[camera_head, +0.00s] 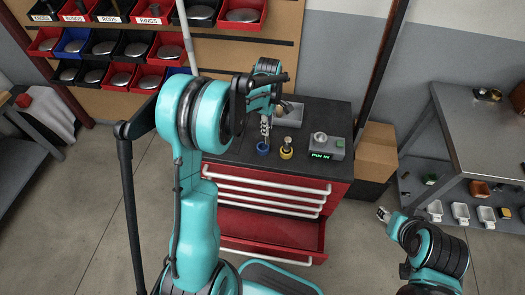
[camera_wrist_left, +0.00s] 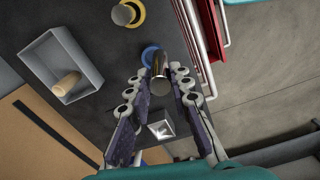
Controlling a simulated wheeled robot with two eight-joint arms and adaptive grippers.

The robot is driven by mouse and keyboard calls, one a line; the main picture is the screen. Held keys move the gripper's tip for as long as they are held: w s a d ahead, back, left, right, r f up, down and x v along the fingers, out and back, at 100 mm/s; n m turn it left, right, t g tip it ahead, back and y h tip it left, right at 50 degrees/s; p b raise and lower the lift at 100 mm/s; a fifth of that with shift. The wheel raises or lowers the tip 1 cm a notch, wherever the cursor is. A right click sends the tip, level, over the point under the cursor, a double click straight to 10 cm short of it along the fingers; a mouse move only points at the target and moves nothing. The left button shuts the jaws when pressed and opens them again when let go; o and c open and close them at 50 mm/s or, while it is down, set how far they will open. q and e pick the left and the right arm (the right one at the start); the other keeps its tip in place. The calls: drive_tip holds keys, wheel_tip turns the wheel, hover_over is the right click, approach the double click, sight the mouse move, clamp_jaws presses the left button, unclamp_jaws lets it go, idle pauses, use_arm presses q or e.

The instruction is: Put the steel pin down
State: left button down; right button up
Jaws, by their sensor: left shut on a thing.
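The steel pin (camera_wrist_left: 160,72) is a short shiny cylinder between the fingertips of my left gripper (camera_wrist_left: 160,76), which is shut on it. The pin's lower end is at a blue ring (camera_wrist_left: 148,54) on the dark cabinet top; I cannot tell if it is seated in it. In the head view my left gripper (camera_head: 265,128) points down just above the blue ring (camera_head: 263,148), and the pin is mostly hidden. My right gripper (camera_head: 383,214) is at lower right, away from the cabinet, too small to read.
A yellow ring (camera_head: 286,153) with a round-topped piece stands right of the blue one. A grey box reading "PIN IN" (camera_head: 326,147) is farther right. A grey tray (camera_wrist_left: 95,75) holds a tan cylinder (camera_wrist_left: 66,84). A red drawer (camera_head: 270,232) below is open.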

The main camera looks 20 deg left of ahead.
use_arm(q)
drive_tip(key=a+f+n+b, duration=0.1)
drive_tip(key=f, duration=0.2)
drive_tip(key=w+f+n+b, duration=0.1)
drive_tip(key=f+n, duration=0.1)
drive_tip(key=f, duration=0.1)
drive_tip(key=w+a+f+n+b, duration=0.1)
drive_tip(key=f+b, duration=0.1)
drive_tip(key=f, duration=0.1)
drive_tip(key=shift+a+f+n, duration=0.3)
drive_tip(key=shift+n, duration=0.1)
drive_tip(key=shift+r, duration=0.15)
drive_tip(key=c, duration=1.8)
unclamp_jaws()
drive_tip(key=shift+f, duration=0.25)
drive_tip(key=o, duration=0.4)
drive_tip(key=shift+o, duration=0.2)
drive_tip(key=shift+r, duration=0.1)
